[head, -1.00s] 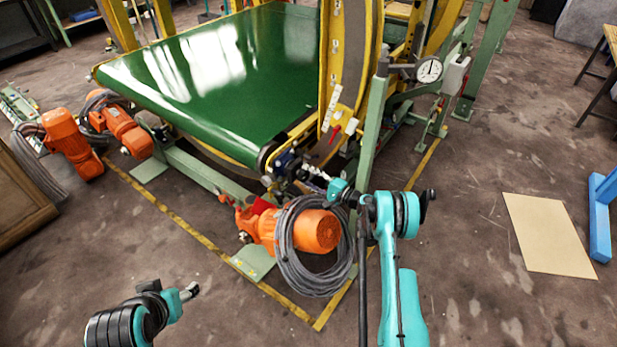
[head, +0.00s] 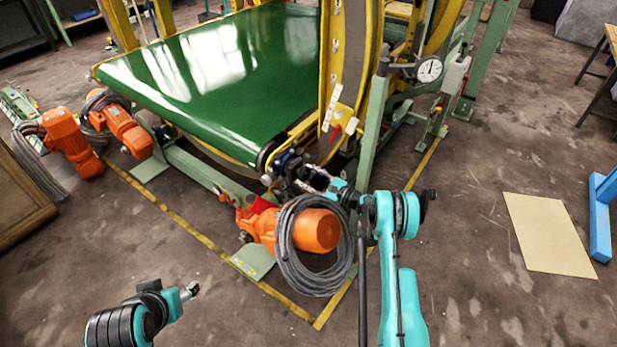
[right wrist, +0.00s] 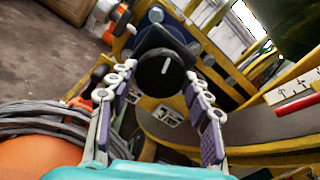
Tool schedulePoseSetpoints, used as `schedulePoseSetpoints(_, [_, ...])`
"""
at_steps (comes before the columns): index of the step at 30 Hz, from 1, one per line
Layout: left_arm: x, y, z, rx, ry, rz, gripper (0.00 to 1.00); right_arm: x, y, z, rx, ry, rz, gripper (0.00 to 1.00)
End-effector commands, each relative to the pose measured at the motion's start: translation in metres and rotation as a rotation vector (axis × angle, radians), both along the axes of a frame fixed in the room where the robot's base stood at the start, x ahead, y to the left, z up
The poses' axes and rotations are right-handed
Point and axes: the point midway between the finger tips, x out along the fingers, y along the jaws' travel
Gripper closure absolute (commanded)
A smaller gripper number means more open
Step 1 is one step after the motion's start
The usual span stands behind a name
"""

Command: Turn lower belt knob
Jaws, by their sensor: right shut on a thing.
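The black round knob (right wrist: 162,72) with a white pointer line is at the centre of the right wrist view. My right gripper (right wrist: 160,78) has one jointed finger on each side of it and is shut on it. In the head view, my right gripper (head: 313,187) reaches in at the near corner of the green belt (head: 215,75), where the knob is too small and cluttered to make out clearly. My left gripper (head: 190,291) is at the lower left, away from the machine; its fingers are too small to tell their state.
An orange motor (head: 316,231) with a coiled grey cable (head: 291,262) sits just below the right gripper. A green post (head: 372,130) stands close on its right. A dial gauge (head: 429,69) is mounted further right.

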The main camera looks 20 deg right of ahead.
Motion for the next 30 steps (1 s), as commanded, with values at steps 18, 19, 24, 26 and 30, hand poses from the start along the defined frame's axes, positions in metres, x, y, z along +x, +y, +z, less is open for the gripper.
schedulePoseSetpoints(18, [0.0,0.0,0.0,0.0,0.0,0.0,0.43,-0.0002,0.0001,-0.0004,0.144,0.113,-0.001,0.8])
schedulePoseSetpoints(19, [0.0,0.0,0.0,0.0,0.0,0.0,0.43,-0.0002,0.0001,-0.0004,0.145,0.114,-0.001,0.8])
schedulePoseSetpoints(24, [0.0,0.0,0.0,0.0,0.0,0.0,0.43,-0.0002,0.0001,-0.0004,0.144,0.113,-0.001,0.8])
schedulePoseSetpoints(26, [0.0,0.0,0.0,0.0,0.0,0.0,0.43,-0.0002,0.0001,-0.0004,0.144,0.113,-0.001,0.8])
schedulePoseSetpoints(30, [0.0,0.0,0.0,0.0,0.0,0.0,0.43,-0.0002,0.0001,-0.0004,0.144,0.113,0.0,0.3])
